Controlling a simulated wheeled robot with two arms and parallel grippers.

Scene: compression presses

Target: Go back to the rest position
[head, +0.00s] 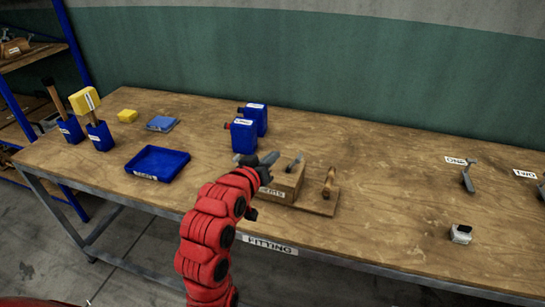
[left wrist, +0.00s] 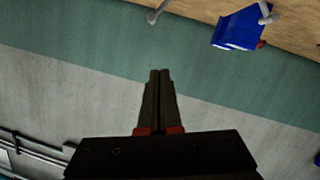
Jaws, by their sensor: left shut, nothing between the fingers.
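My red left arm reaches up from the bottom of the head view. Its gripper (head: 268,159) is over the workbench (head: 400,230), near the wooden block labelled as inserts (head: 284,184). In the left wrist view the two dark fingers (left wrist: 160,75) are together with nothing between them. They point toward the green and grey wall, with the bench edge at the top of that picture. My right gripper is not in view.
Two blue canisters (head: 243,137) stand just behind the gripper. A wooden board with a handle (head: 328,192) lies to its right. The bench's middle right is mostly clear.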

